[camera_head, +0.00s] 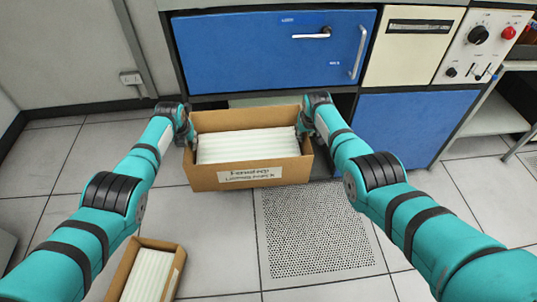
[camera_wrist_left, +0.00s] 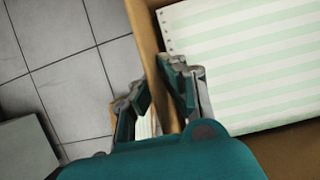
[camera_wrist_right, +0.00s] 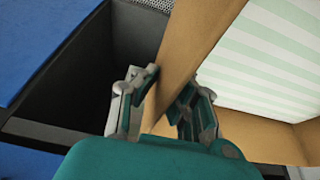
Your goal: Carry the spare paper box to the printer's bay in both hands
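The spare paper box (camera_head: 205,178) is an open brown carton with a label on its near side and striped paper inside. It appears level and raised above the floor, in front of the dark bay (camera_head: 345,103) under the blue printer (camera_head: 260,60). My left gripper (camera_head: 190,130) is shut on the box's left wall, one finger inside and one outside; the wall also shows in the left wrist view (camera_wrist_left: 145,30). My right gripper (camera_head: 304,122) straddles the right wall (camera_wrist_right: 190,60) the same way and is shut on it. The bay's inside is mostly hidden.
A second open paper box (camera_head: 172,285) stands on the floor at the bottom left. A perforated floor tile (camera_head: 315,230) lies in front of the printer. A blue cabinet panel (camera_head: 410,125) borders the bay on the right.

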